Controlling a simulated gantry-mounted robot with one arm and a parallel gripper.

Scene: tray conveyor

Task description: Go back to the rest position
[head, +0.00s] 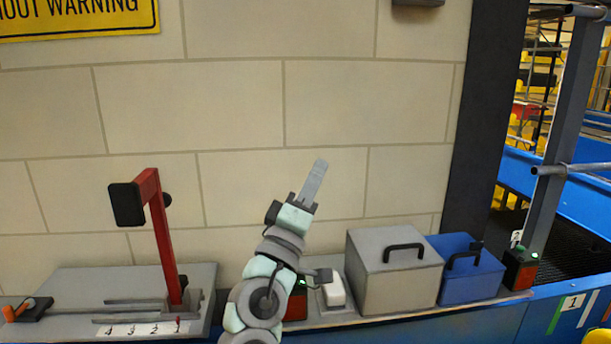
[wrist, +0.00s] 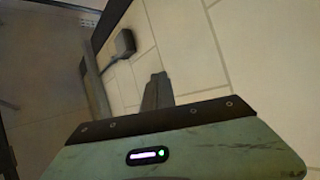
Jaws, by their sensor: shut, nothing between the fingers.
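My gripper (head: 315,180) is raised in front of the block wall in the head view, pointing up and slightly right. Its grey fingers are together with nothing between them. In the wrist view the fingers (wrist: 157,92) show as one dark narrow shape beyond the green gripper body, against the wall. The gripper is above the bench and apart from the things on it. My arm hides part of the bench around its base.
A grey box (head: 394,275) with a black handle and a blue box (head: 468,273) stand right of my arm. A white block (head: 333,292) sits beside the grey box. Left is a red post (head: 163,240) on a grey plate (head: 90,285). The wall behind is close.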

